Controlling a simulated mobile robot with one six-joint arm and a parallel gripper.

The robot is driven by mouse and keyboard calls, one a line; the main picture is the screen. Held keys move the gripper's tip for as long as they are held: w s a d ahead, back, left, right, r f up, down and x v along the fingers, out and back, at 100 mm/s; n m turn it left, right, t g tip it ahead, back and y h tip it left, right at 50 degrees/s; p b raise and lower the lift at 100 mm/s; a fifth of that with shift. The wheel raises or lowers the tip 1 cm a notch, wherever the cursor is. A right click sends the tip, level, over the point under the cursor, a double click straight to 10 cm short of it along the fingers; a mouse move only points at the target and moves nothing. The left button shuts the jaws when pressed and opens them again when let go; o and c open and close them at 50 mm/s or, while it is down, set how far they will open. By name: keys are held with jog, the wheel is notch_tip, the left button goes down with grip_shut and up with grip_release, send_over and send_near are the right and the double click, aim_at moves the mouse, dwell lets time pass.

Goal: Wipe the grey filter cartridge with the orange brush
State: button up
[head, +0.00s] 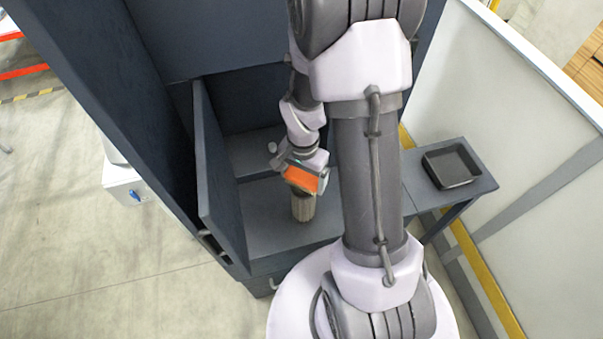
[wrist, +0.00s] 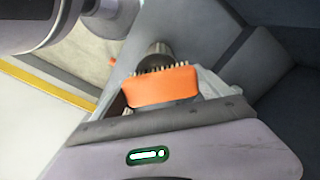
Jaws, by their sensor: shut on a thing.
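The grey filter cartridge (head: 303,207) stands upright on the dark surface in front of the cabinet opening. In the wrist view its upper part (wrist: 155,50) shows just beyond the brush. The orange brush (head: 301,179) is held by my gripper (head: 308,164) at the cartridge's upper end. In the wrist view the brush (wrist: 163,87) has its pale bristles facing the cartridge; they look close to it or touching, but I cannot tell which. My gripper is shut on the brush, and its fingertips are mostly hidden behind the brush and the wrist housing.
An open dark cabinet door (head: 219,180) stands left of the cartridge, with a wall behind. A black tray (head: 451,165) sits on a side table (head: 478,184) at right. The surface (head: 270,215) around the cartridge is mostly clear. A pale partition (head: 500,90) closes off the right.

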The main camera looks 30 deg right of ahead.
jog(key=shift+s+a, duration=0.2)
jog(key=shift+s, duration=0.35)
jog(key=shift+w+d+r, duration=0.15)
jog(key=shift+w+d, duration=0.1)
jog(key=shift+w, duration=0.55)
jog(key=shift+w+d+r, duration=0.1)
jog(key=shift+w+d, duration=0.15)
jog(key=shift+w, duration=0.5)
jog(key=shift+s+a+f+b, duration=0.1)
jog(key=shift+s+a+b, duration=0.2)
jog(key=shift+s, duration=0.5)
jog(key=shift+s+a+b, duration=0.2)
jog(key=shift+s+b, duration=0.15)
jog(key=shift+s, duration=0.4)
jog(key=shift+w+d+f, duration=0.15)
jog(key=shift+w+d, duration=0.1)
jog(key=shift+w, duration=0.5)
jog(key=shift+w+d+f, duration=0.1)
jog(key=shift+w+d, duration=0.15)
jog(key=shift+w, duration=0.45)
notch_tip(320, 180, up, 3)
jog(key=shift+w+r+p, duration=0.1)
jog(key=shift+p, duration=0.8)
